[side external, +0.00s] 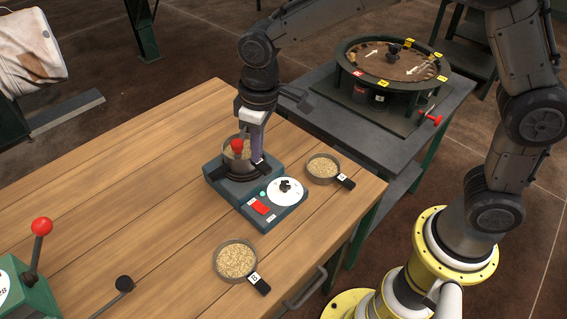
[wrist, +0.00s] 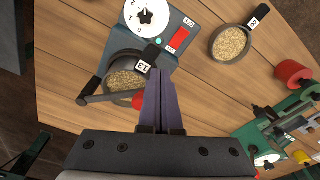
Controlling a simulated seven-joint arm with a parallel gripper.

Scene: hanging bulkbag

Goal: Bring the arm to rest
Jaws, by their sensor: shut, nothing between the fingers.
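My gripper (side external: 258,160) points down over the wooden table, above the grey-green device (side external: 289,219). Its purple fingers (wrist: 158,75) are together in the wrist view with nothing between them. Beside them sits a round pan of grain (wrist: 125,83) on the device, with a label that looks like 13. A lever with a red ball (side external: 237,146) stands close by the fingers in the side view. I cannot tell whether the fingers touch the pan or lever. My arm reaches over from the upper right.
Two more pans of grain lie on the table, one in front (side external: 236,260) and one to the right (side external: 322,168). A green machine with a red-knobbed lever (side external: 40,228) stands at the left. A round turntable (side external: 392,62) sits on a grey bench behind. The table's left middle is clear.

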